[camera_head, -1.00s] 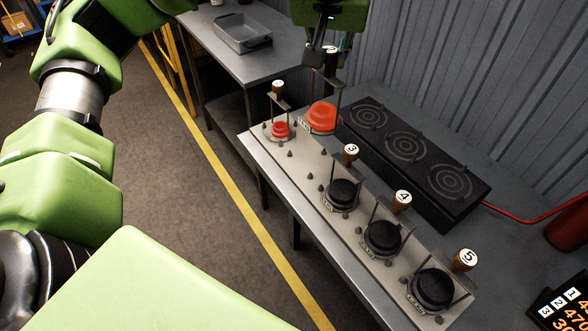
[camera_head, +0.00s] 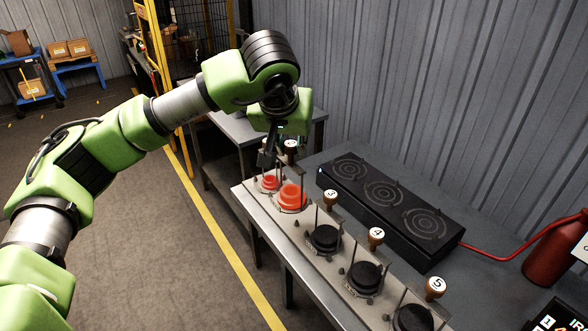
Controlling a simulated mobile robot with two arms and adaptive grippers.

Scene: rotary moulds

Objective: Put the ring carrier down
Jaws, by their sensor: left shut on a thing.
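The ring carrier is a thin upright frame with a brown, white-topped knob (camera_head: 291,145) and a glowing orange round piece (camera_head: 291,197) at its foot. It is at the second place of the pale station plate (camera_head: 303,231). I cannot tell whether it touches the plate. My left gripper (camera_head: 267,158) is shut at the top of the carrier, left of its knob, and hides part of the frame. A smaller red round piece (camera_head: 269,183) sits at the first place, left of the carrier. My right gripper is out of view.
Dark round moulds sit at places 3 (camera_head: 325,237), 4 (camera_head: 365,278) and 5 (camera_head: 412,318), with upright frames and numbered knobs. A black heater (camera_head: 392,201) with three ringed plates stands behind the row. A red cylinder (camera_head: 556,250) stands at right.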

